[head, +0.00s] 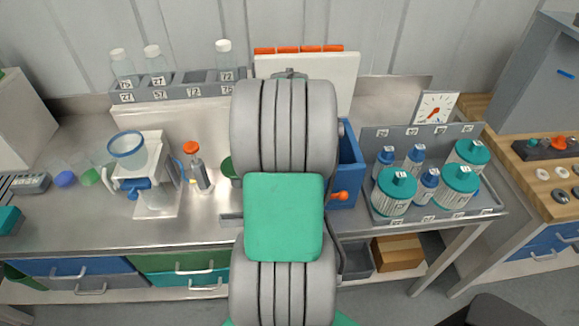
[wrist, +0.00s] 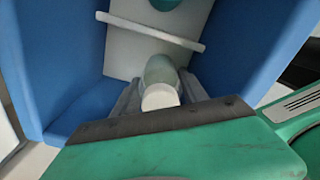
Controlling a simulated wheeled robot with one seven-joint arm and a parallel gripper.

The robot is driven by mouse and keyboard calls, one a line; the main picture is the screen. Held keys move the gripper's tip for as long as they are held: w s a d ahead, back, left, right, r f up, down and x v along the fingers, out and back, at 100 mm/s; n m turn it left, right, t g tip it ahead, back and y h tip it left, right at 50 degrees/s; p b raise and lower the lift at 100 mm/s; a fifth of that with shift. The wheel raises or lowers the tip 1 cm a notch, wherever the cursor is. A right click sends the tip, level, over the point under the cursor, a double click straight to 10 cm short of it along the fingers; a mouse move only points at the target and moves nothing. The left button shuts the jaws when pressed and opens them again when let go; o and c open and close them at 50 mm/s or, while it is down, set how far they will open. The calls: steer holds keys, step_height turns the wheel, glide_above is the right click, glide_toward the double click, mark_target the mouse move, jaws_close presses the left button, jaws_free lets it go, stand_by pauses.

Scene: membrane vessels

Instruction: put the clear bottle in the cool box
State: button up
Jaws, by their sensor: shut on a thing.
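The clear bottle (wrist: 159,70), with a white cap (wrist: 160,97), is between the fingers of my gripper (wrist: 159,88) in the wrist view. The gripper is shut on it, with the cap toward the camera. The bottle is inside the blue walls of the cool box (wrist: 50,60), in front of a white inner panel (wrist: 125,45). Whether its base touches the floor is hidden. In the head view the cool box (head: 347,172) is mostly behind my arm, with its white lid (head: 335,75) raised. My gripper and the held bottle are hidden there.
A teal round thing (wrist: 165,3) shows past the panel's white bar. A grey rack (head: 185,90) at the back left holds three other clear bottles. A tray (head: 412,219) of teal-lidded jars stands right of the box. A spray bottle (head: 200,175) and white stand (head: 155,195) are left.

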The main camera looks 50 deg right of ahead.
steer(key=shift+f, duration=0.2)
steer(key=o, duration=1.3)
step_height(320, 180, up, 13)
steer(key=shift+a+f+b, duration=0.1)
steer(key=shift+f+b, duration=0.1)
steer(key=shift+b, duration=0.65)
steer(key=w+a+m+t, duration=0.1)
steer(key=w+a+m, duration=0.35)
steer(key=a, duration=0.85)
steer(key=w+a+m+t, duration=0.25)
steer(key=a+m, duration=0.25)
steer(key=a, duration=0.7)
steer(key=s+a+f+m, duration=0.2)
steer(key=a+f+m, duration=0.1)
steer(key=a, duration=0.7)
steer(key=shift+s+m, duration=0.15)
steer(key=shift+m, duration=0.6)
